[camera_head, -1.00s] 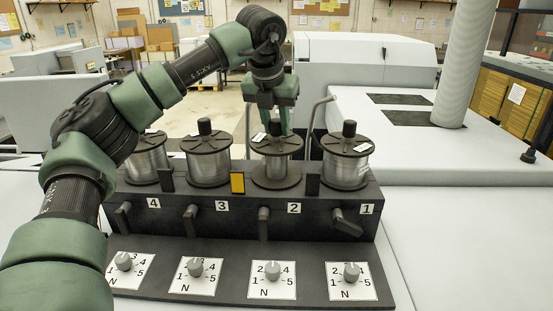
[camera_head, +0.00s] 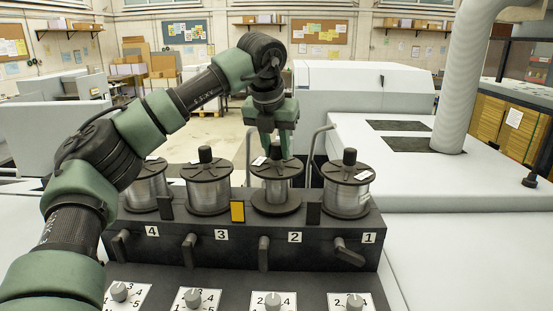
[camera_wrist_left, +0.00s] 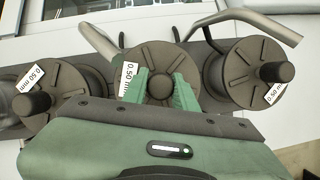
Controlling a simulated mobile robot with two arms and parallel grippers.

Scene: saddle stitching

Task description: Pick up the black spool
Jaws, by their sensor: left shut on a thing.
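Black-flanged spools of silver wire stand in a row on a dark block with numbers 4, 3, 2, 1. The spool (camera_head: 276,190) above number 2 carries less wire than its neighbours and sits upright on the block. My left gripper (camera_head: 275,150) reaches down from above onto its top. In the left wrist view, the green fingers of my left gripper (camera_wrist_left: 160,88) are shut on the central knob of this spool (camera_wrist_left: 158,65), which has a 0.50 mm label. My right gripper is not in view.
Spools (camera_head: 207,188) and (camera_head: 347,190) stand close on both sides, with thin metal bars (camera_head: 313,155) behind. A pale machine top (camera_head: 460,235) lies to the right.

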